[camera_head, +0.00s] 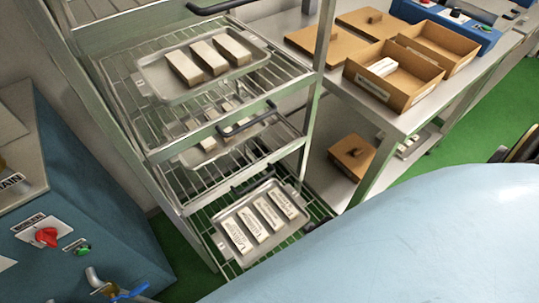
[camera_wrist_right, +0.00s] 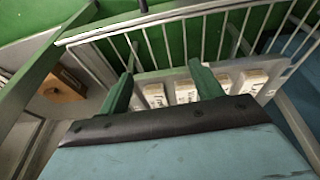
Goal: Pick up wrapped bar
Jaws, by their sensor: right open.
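Several labelled wrapped bars (camera_head: 268,213) lie side by side on a metal tray (camera_head: 222,248) on the rack's lowest visible shelf. In the right wrist view, several wrapped bars (camera_wrist_right: 186,92) show beyond my right gripper (camera_wrist_right: 161,58), with dark lettering on their pale ends. My right gripper is open, its two green fingers spread apart with no bar between them. The fingers partly overlap the bars in that picture; I cannot tell whether they touch the tray. My right gripper does not show in the head view. My left gripper is in neither view.
The wire rack (camera_head: 152,157) has posts and shelf bars close around the trays. An upper tray (camera_head: 150,88) holds three plain bars, and a middle tray holds more. A side table carries open brown boxes (camera_head: 387,84). A blue machine (camera_head: 75,215) stands at left.

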